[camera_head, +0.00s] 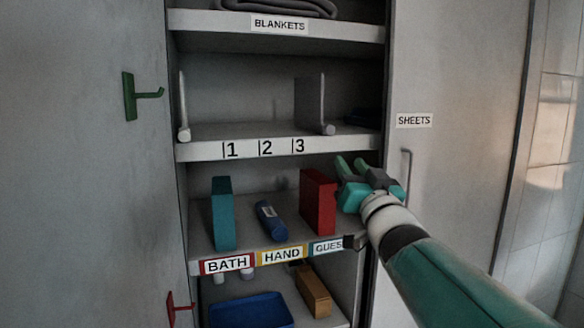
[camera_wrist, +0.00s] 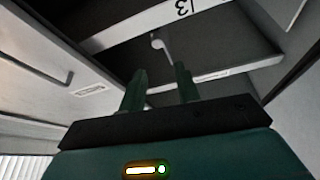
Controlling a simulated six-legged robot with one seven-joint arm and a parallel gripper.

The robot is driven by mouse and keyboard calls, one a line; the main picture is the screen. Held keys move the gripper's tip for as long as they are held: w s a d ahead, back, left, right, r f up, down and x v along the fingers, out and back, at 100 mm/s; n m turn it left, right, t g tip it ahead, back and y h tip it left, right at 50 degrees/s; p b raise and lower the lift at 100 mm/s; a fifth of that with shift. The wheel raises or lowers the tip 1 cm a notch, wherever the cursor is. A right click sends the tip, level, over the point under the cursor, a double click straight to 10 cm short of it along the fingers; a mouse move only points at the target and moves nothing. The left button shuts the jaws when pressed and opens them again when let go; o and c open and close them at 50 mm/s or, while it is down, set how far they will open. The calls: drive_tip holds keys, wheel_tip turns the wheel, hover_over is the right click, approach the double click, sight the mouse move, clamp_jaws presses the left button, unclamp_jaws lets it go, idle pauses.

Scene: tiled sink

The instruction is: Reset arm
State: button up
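My gripper (camera_head: 352,170) is at the end of my green and grey arm, at the right side of the open cabinet (camera_head: 278,148), in front of the shelf with the red box. Its two green fingers are apart, with nothing seen between them. In the wrist view my gripper (camera_wrist: 160,85) also shows its two fingers apart and empty, with a shelf edge marked 3 beyond them.
A red box (camera_head: 318,201), a blue roll (camera_head: 269,221) and a teal box (camera_head: 223,213) stand or lie on the middle shelf. A blue tray (camera_head: 251,312) and an orange-brown box (camera_head: 313,291) are below. The "SHEETS" door (camera_head: 440,120) is at right.

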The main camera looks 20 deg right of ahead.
idle(0.3)
drive_tip(key=s+a+f+n+g+y, duration=0.1)
drive_tip(key=s+a+f+g, duration=0.4)
drive_tip(key=f, duration=0.5)
drive_tip(key=s+a+f+n+g+y, duration=0.1)
drive_tip(key=s+a+f+g, duration=0.5)
drive_tip(key=f, duration=0.4)
drive_tip(key=s+a+f+n+g+y, duration=0.1)
drive_tip(key=s+a+f+g, duration=0.4)
drive_tip(key=s+a+f, duration=0.3)
wheel_tip(320, 180, down, 3)
drive_tip(key=shift+n+g, duration=0.3)
